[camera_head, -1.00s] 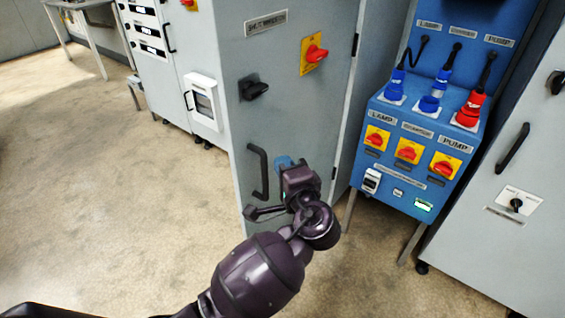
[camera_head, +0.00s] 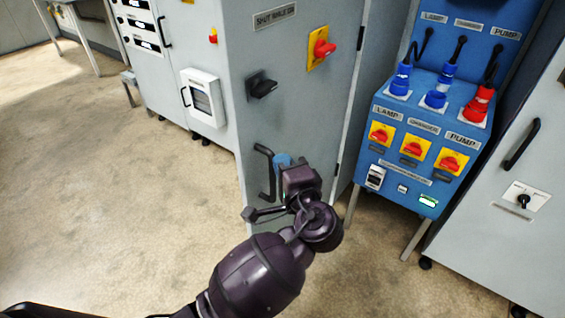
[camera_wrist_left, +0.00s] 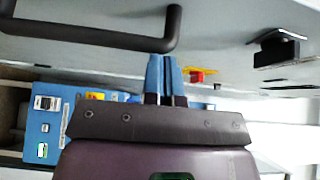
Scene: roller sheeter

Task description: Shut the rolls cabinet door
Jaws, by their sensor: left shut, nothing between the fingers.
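The rolls cabinet door (camera_head: 290,110) is a tall grey panel in the middle of the head view, with a label, a black knob (camera_head: 261,86), a red and yellow switch (camera_head: 322,48) and a black bar handle (camera_head: 266,174). Hinges show along its right edge. I cannot tell whether a gap is left. My left gripper (camera_head: 283,160) is at the door face, just right of the handle. In the left wrist view its blue fingers (camera_wrist_left: 166,68) are shut and empty beside the end of the handle (camera_wrist_left: 172,28). Contact with the door is unclear. My right gripper is not in view.
A blue control box (camera_head: 415,165) on legs, with plugs and switches, stands right of the door. A grey cabinet (camera_head: 510,215) stands at the far right, and white-grey cabinets (camera_head: 180,60) stand behind left. The floor (camera_head: 110,190) at left is clear.

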